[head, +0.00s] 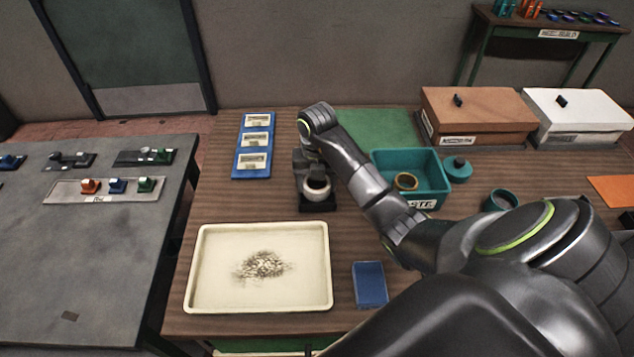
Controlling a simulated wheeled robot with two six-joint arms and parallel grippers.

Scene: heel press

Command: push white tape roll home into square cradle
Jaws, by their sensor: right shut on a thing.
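The white tape roll (317,193) shows as a pale ring with a dark centre, just below my right gripper (315,181). The gripper points down and is shut on the roll. The dark square cradle (318,207) lies directly under the roll on the wooden table. The roll is at or just above the cradle; I cannot tell how deep it sits. My right arm comes in from the lower right, and its wrist hides the roll's far side. My left gripper is not in view.
A cream tray (207,268) with a dark granular heap lies in front. A blue block (369,284) lies to its right. A teal bin (432,167) holding a tan ring (405,181) stands right of the cradle. A blue card holder (241,166) lies to the left.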

